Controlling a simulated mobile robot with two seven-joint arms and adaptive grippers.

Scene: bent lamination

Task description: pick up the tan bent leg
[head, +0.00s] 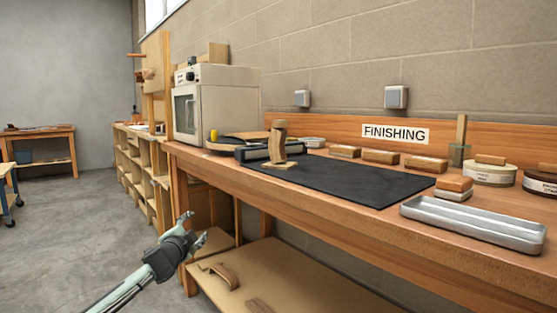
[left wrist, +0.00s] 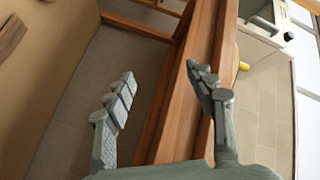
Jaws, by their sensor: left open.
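A curved tan wooden piece (head: 224,275), which looks like the bent leg, lies on the low shelf under the bench in the head view. My left gripper (head: 196,228) is open and empty, in front of the bench's left end. It is above and to the left of the curved piece and apart from it. In the left wrist view the open fingers (left wrist: 160,72) have nothing between them. A brown wooden piece (left wrist: 12,36) is cut off at the upper left there; I cannot tell which piece it is. My right gripper is not in view.
The bench (head: 330,198) overhangs the low shelf (head: 275,276), and its left leg stands near my gripper. A second wooden piece (head: 258,305) lies on the shelf. A black mat (head: 350,178), an upright wooden piece (head: 278,147) and a metal tray (head: 470,222) are on top.

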